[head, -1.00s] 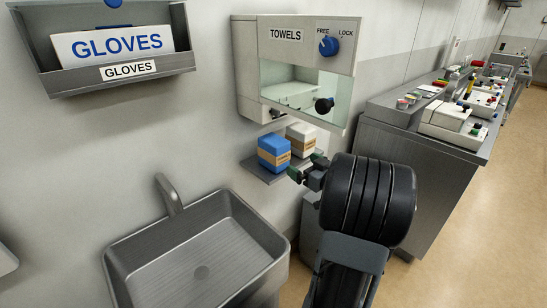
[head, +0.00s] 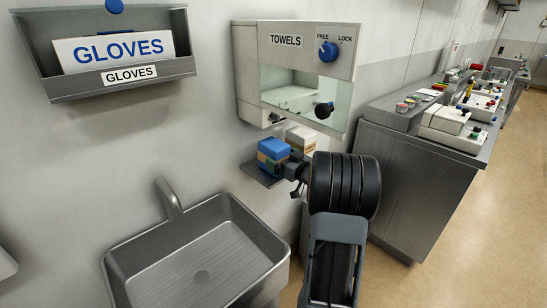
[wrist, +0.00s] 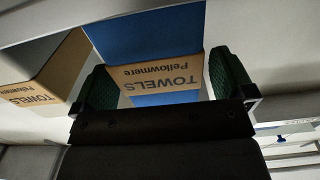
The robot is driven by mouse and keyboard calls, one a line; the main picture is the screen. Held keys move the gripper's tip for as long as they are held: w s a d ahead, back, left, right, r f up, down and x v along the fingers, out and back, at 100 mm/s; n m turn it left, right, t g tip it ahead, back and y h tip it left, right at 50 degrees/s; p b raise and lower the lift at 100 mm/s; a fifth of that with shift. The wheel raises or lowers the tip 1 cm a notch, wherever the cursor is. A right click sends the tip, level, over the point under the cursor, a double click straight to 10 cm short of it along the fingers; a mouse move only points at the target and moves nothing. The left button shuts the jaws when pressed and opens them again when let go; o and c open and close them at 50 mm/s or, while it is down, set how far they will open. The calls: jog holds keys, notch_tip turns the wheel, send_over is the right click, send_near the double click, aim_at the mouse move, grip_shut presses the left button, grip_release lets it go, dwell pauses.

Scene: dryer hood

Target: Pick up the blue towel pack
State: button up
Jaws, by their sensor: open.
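The blue towel pack (head: 272,148) sits on a small grey shelf (head: 262,178) below the towel dispenser. It is blue with a tan band. In the wrist view the pack (wrist: 150,40) stands between the two green finger pads of my gripper (wrist: 158,82). The band reads "TOWELS Pellowmere". My gripper (head: 285,168) is open around the lower part of the pack, with a gap showing at the right finger. Whether the left finger touches it I cannot tell. In the head view my gripper partly hides the pack's front.
A white towel pack (head: 301,138) stands close beside the blue one; it also shows at the left in the wrist view (wrist: 45,75). The TOWELS dispenser (head: 305,45) hangs just above. A steel sink (head: 200,250) is at lower left, and a steel counter (head: 410,185) is at right.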

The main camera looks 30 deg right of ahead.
jog(key=shift+w+a, duration=0.2)
jog(key=shift+w, duration=1.1)
jog(key=c, duration=1)
